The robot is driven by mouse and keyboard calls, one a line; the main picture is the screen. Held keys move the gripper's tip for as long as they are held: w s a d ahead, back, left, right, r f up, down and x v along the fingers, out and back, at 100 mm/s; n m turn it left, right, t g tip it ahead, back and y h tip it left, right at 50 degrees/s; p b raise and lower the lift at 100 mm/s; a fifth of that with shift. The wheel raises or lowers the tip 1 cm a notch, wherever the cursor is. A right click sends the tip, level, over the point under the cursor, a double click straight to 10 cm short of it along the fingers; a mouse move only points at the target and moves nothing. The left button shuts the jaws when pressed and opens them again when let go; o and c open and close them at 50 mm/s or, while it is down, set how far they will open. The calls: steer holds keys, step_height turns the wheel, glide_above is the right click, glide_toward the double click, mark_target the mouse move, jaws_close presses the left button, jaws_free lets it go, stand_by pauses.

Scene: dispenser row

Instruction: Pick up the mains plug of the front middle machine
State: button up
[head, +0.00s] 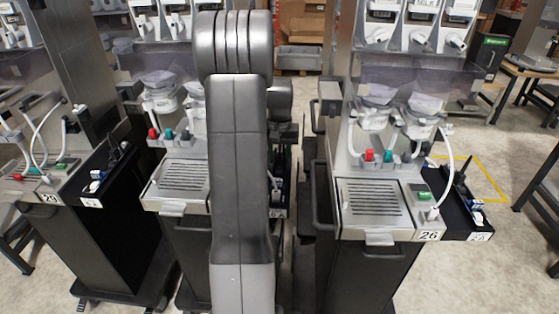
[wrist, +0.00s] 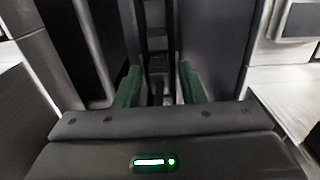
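The front middle machine (head: 180,180) stands at the centre left of the head view, with a drip tray, red and teal taps and a dark cabinet. My arm covers its right part. A strip of its dark side shelf (head: 278,212) shows right of my arm, with small dark and blue items on it. I cannot make out its mains plug in either view.
A machine marked 26 (head: 375,210) stands right, its side shelf (head: 465,215) holding blue and white items. Another machine (head: 75,200) stands left. A narrow dark gap lies between the middle and right machines. Tables (head: 530,70) stand far right; open floor shows there.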

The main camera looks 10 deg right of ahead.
mark_target(279, 154)
jaws_close()
step_height(279, 154, up, 10)
steer(key=shift+r, duration=0.1)
stand_by(0.4)
steer(key=shift+r+p, duration=0.9)
steer(key=shift+r, duration=0.15)
stand_by(0.8)
step_height(279, 154, up, 3)
steer(key=p, duration=0.3)
steer(key=shift+f, duration=0.1)
steer(key=shift+f, duration=0.1)
